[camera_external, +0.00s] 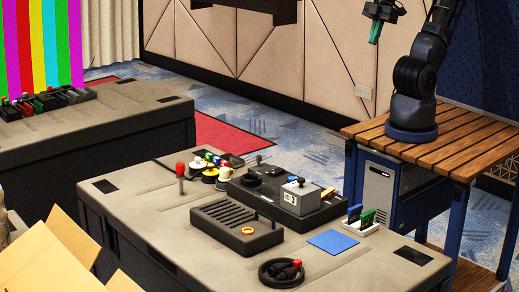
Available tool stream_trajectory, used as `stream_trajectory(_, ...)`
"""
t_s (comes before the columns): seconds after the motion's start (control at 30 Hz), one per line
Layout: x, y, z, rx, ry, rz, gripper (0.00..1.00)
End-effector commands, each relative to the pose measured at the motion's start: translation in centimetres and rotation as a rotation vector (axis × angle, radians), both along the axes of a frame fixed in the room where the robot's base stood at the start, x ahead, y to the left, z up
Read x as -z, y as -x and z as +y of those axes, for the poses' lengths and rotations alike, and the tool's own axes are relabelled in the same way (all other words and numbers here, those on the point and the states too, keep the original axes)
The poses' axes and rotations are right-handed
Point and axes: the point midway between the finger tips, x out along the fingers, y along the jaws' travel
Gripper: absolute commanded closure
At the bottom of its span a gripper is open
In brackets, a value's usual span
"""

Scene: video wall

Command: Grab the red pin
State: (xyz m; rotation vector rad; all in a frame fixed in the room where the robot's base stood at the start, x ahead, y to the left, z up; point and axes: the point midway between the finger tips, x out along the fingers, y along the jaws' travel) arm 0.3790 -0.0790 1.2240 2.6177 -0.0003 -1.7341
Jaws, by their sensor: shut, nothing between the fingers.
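My gripper (375,38) hangs at the top right, high above the console and well apart from everything on it. It points down and is shut, with green on its finger part. I cannot tell for certain which thing is the red pin. A red-topped upright stick (181,170) with a pale stem stands at the console's left. A small red-tipped piece (297,264) lies in a black round dish (268,277) at the front.
The grey console (160,215) also bears a slotted black box (235,228), a grey block marked 3 (300,198), a blue square (333,240) and a white holder (353,228) with blue and green pieces. My arm stands on a slatted wooden table (460,135). An open carton (60,260) is front left.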

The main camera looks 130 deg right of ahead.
Motion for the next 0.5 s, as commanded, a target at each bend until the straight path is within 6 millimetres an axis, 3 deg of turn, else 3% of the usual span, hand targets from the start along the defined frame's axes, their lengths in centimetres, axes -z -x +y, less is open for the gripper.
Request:
stream_trajectory(0.07,0.00,0.00,0.00,0.000,0.000,0.000,1.00)
stream_trajectory(0.33,0.00,0.00,0.00,0.000,0.000,0.000,0.49)
stream_trajectory(0.5,0.00,0.00,0.00,0.000,0.000,0.000,0.47)
